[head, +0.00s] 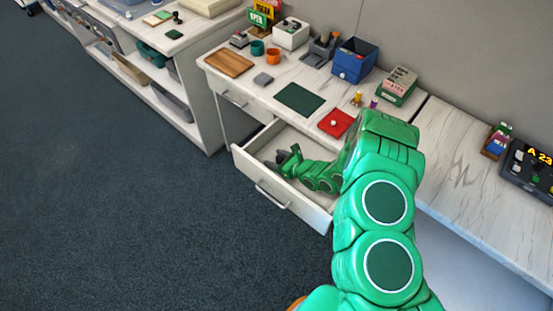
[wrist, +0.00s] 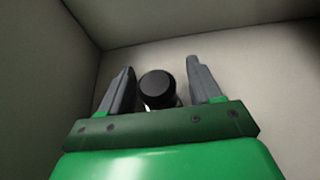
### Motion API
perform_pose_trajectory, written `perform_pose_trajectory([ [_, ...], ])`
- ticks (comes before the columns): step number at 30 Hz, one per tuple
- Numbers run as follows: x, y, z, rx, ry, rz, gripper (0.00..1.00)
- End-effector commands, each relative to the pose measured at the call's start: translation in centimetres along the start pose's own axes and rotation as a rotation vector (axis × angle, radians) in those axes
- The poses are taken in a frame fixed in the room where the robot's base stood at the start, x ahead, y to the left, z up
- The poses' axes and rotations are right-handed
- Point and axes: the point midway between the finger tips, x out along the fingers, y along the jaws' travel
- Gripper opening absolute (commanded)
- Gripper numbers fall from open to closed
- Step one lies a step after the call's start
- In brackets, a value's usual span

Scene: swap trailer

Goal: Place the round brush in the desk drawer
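The desk drawer (head: 287,197) is pulled open under the desk top. My gripper (head: 281,158) reaches down into it, near its left end. In the wrist view my gripper (wrist: 160,66) has its two grey fingers spread wide. A black round-ended object, likely the round brush (wrist: 157,88), sits between them, with a visible gap on each side. Its rest is hidden behind the gripper's green body. Pale drawer walls and floor surround the fingers. In the head view the brush cannot be made out.
A shelf unit (head: 190,85) stands to the left. The dark carpet (head: 110,190) is clear.

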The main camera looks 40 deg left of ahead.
Motion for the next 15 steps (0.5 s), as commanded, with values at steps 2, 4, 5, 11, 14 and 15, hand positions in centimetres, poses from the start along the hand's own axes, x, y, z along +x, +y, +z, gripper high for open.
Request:
perform_pose_trajectory([
  [2, 0.0, 0.0, 0.0, 0.000, 0.000, 0.000, 0.63],
  [4, 0.0, 0.0, 0.0, 0.000, 0.000, 0.000, 0.63],
  [5, 0.0, 0.0, 0.1, 0.000, 0.000, 0.000, 0.63],
  [11, -1.4, -0.2, 0.3, 0.002, -0.001, -0.003, 0.63],
  [14, -2.9, -0.2, 0.4, 0.002, -0.002, -0.004, 0.63],
  [15, -3.6, -0.2, 0.3, 0.003, -0.001, -0.003, 0.63],
])
